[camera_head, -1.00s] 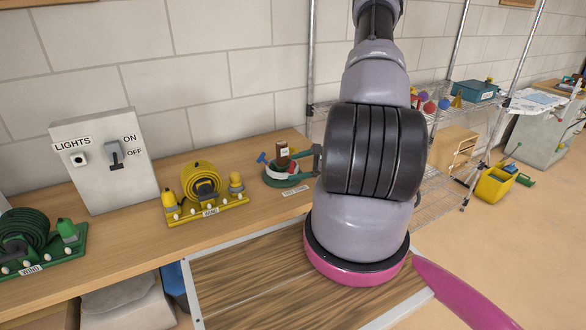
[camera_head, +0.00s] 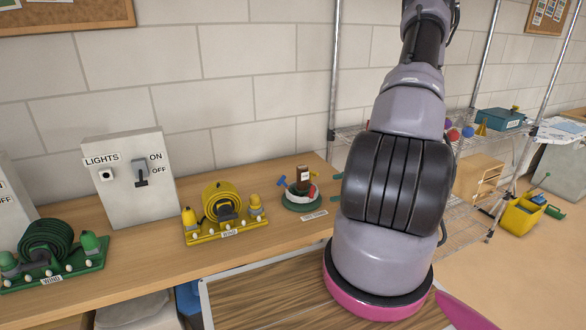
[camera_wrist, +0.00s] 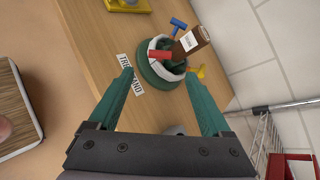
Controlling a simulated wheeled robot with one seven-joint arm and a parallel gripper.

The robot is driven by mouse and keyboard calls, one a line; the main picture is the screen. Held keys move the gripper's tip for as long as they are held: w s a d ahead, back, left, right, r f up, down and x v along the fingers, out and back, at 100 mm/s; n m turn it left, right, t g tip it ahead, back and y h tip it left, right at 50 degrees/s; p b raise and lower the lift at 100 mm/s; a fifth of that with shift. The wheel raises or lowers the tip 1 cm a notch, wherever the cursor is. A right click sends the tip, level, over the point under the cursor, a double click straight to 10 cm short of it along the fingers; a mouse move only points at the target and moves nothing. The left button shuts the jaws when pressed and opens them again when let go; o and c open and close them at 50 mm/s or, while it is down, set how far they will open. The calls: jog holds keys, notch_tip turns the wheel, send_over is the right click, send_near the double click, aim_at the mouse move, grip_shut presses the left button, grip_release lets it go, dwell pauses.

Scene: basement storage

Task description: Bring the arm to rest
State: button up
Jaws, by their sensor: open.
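My arm (camera_head: 395,180) hangs over the right part of the wooden bench in the head view and hides most of my gripper there. In the wrist view my gripper (camera_wrist: 158,77) has its two teal fingers spread wide, with nothing between them. Beyond the fingertips stands a round green holder (camera_wrist: 150,74) with a white band, a brown block, and blue, red and yellow pieces. The holder (camera_head: 302,203) is upright on the bench in the head view, left of my arm and apart from it.
The bench (camera_head: 150,265) carries a lights switch box (camera_head: 128,205), a yellow reel rack (camera_head: 225,233) and a green reel rack (camera_head: 55,280). A wire shelf (camera_head: 350,133) stands behind my arm.

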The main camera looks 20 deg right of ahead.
jog(key=a+r+n+g+y, duration=0.1)
jog(key=a+r+n+g, duration=0.2)
jog(key=a+r+n, duration=0.5)
jog(key=a+r+n+g+y, duration=0.1)
jog(key=a+r+n+g, duration=0.15)
jog(key=a+r, duration=0.65)
jog(key=s+a+r+n+t+h, duration=0.1)
jog(key=s+r+n+h, duration=0.2)
jog(key=r, duration=0.8)
jog(key=s+a+r+n+t+h, duration=0.1)
jog(key=s+r+n+h, duration=0.2)
jog(key=s+r, duration=0.5)
notch_tip(320, 180, up, 3)
jog(key=shift+r+n+h, duration=0.15)
jog(key=shift+n+h, duration=0.25)
jog(key=shift+n, duration=0.05)
jog(key=shift+a+t, duration=0.1)
jog(key=shift+t, duration=0.15)
